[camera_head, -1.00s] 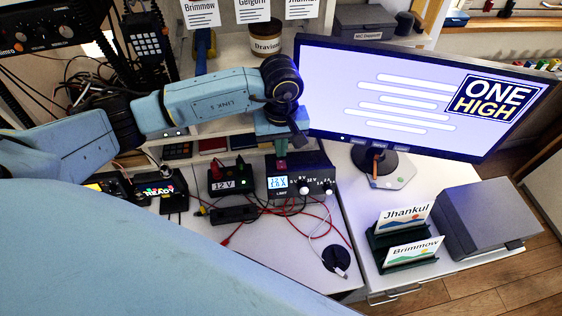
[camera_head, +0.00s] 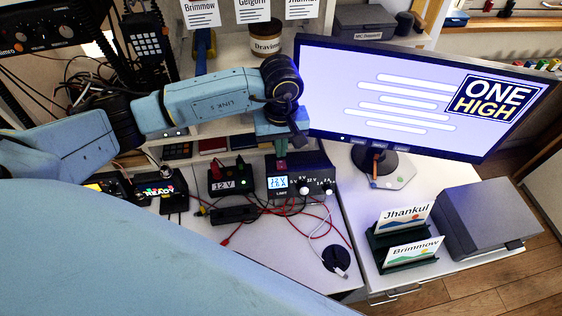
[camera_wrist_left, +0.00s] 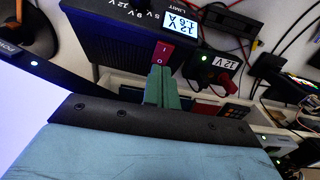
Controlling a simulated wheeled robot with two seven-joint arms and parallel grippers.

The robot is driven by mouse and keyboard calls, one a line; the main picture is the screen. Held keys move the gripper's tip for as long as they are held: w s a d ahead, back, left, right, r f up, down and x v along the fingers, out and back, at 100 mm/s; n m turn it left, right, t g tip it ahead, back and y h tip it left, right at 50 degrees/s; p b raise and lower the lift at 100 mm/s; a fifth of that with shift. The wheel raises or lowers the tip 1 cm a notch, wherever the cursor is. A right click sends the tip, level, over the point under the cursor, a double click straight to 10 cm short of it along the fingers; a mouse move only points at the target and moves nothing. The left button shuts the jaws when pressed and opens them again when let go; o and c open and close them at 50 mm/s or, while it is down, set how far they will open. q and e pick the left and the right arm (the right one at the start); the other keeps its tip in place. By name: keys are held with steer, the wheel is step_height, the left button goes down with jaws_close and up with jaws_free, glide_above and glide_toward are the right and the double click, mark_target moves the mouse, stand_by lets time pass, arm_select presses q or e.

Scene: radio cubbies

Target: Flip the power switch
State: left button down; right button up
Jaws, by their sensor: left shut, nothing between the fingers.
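The black power supply (camera_head: 313,184) stands on the white desk, its display lit with 12 V. Its red power switch (camera_wrist_left: 163,51), marked I and O, shows in the wrist view on the face toward my left gripper. My left gripper (camera_wrist_left: 160,72) has green fingers pressed together, with nothing between them. The fingertips are right at the O end of the switch and hide part of it; I cannot tell whether they touch. In the head view my left gripper (camera_head: 281,157) reaches down behind the supply's top edge. My right gripper is in neither view.
A black 12 V box (camera_head: 232,180) with a green light stands left of the supply. Red and black cables lie in front. A large monitor (camera_head: 425,98) stands close on the right. A card holder (camera_head: 405,252) and grey box (camera_head: 488,219) sit at the right.

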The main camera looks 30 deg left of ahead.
mark_target(281, 162)
arm_select(q)
steer(key=shift+f+b, duration=1.4)
steer(key=shift+f, duration=0.05)
stand_by(0.8)
step_height(281, 162, up, 7)
steer(key=p, duration=0.3)
steer(key=shift+p, duration=0.35)
stand_by(0.7)
